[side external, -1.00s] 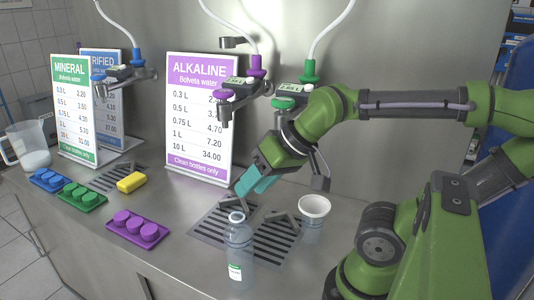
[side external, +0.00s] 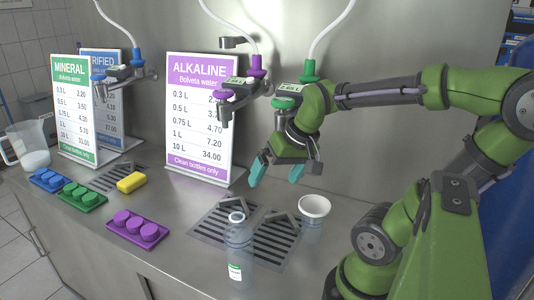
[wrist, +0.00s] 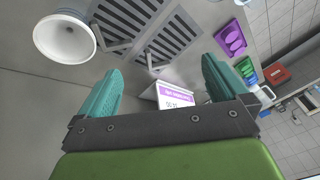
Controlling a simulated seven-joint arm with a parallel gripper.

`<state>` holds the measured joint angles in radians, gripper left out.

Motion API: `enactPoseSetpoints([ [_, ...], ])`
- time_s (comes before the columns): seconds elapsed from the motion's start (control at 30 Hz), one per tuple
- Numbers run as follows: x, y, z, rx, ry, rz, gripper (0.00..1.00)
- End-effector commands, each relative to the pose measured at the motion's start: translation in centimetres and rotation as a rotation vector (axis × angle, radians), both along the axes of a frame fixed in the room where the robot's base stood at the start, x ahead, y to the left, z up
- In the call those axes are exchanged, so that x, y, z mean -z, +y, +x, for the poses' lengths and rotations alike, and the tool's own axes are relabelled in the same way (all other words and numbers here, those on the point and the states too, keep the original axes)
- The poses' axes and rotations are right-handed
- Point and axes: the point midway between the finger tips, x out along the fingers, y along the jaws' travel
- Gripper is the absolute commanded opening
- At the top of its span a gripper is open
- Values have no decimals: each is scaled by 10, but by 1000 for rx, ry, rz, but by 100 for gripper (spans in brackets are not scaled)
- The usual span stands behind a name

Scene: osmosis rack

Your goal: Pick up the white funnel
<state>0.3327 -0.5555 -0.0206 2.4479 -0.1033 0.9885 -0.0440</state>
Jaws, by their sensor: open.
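The white funnel (side external: 314,205) has a wide round mouth facing up. It sits at the right of the drain grates, over a translucent body that I cannot clearly tell from a container. It also shows at the upper left of the wrist view (wrist: 64,36), with its mouth toward the camera. My gripper (side external: 277,174) is open and empty, with teal fingers pointing down. It hangs above the counter, up and to the left of the funnel, apart from it. In the wrist view the spread fingers (wrist: 161,70) have the funnel outside them, beyond the left finger.
A clear bottle (side external: 238,250) stands at the front of the grate (side external: 223,222). The purple-bordered sign (side external: 201,120) and a tap (side external: 228,92) stand behind. Purple caps on a tray (side external: 138,232) and a yellow block (side external: 131,182) lie left. The counter around the funnel's right side is clear.

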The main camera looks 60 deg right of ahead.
Motion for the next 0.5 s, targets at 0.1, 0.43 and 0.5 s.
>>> enactPoseSetpoints([
  [0.1,20,-48,-22,120,168,9,100],
  [0.43,41,-84,-70,133,434,44,100],
  [0.5,49,-83,-70,128,434,46,100],
])
